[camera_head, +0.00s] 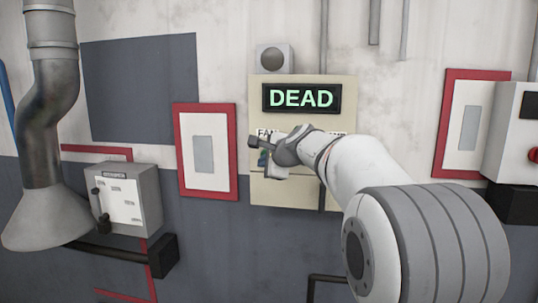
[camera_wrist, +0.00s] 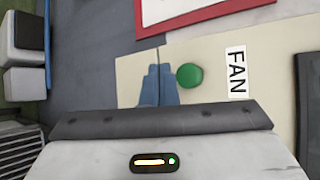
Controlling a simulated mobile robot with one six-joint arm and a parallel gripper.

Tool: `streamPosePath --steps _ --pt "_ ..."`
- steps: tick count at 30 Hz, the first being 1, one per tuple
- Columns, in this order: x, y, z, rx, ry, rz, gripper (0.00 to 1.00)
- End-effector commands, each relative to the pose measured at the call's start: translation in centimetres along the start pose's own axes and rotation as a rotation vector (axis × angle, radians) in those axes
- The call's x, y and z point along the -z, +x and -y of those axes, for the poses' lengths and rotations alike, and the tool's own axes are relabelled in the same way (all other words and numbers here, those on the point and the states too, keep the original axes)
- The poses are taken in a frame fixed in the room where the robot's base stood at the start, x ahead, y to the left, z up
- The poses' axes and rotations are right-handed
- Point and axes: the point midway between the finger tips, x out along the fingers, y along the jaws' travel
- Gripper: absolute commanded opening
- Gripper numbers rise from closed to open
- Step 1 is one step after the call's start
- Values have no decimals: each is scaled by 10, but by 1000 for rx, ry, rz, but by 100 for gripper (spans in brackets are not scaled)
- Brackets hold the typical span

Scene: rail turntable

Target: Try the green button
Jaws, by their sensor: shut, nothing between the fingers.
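The green button (camera_wrist: 189,76) is a round green cap on a beige panel (camera_head: 295,195), beside a white label reading FAN (camera_wrist: 236,71). In the wrist view my gripper's blue fingers (camera_wrist: 158,78) are shut together with nothing between them. They appear just left of the button in that picture; I cannot tell whether they touch the panel. In the head view my gripper and arm cover the middle of the panel, hiding most of the button area and part of the labels. A display (camera_head: 301,98) at the panel's top reads DEAD in green letters.
A round grey fixture (camera_head: 273,59) sits above the panel. Red-framed plates (camera_head: 207,185) hang on both sides. A grey lever box (camera_head: 140,180) and a wide duct (camera_head: 45,215) are at left. A white box with a red knob (camera_head: 533,154) is at the right edge.

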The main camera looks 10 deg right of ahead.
Motion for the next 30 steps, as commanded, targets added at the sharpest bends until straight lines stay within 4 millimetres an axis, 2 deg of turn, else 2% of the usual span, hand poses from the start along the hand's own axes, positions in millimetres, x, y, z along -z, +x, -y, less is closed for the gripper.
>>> streamPosePath --steps 3,10,30 --pt "8 10 9 0 0 0 0" --pt "16 22 16 0 -1 0 0" --pt "16 23 17 0 -2 2 0"
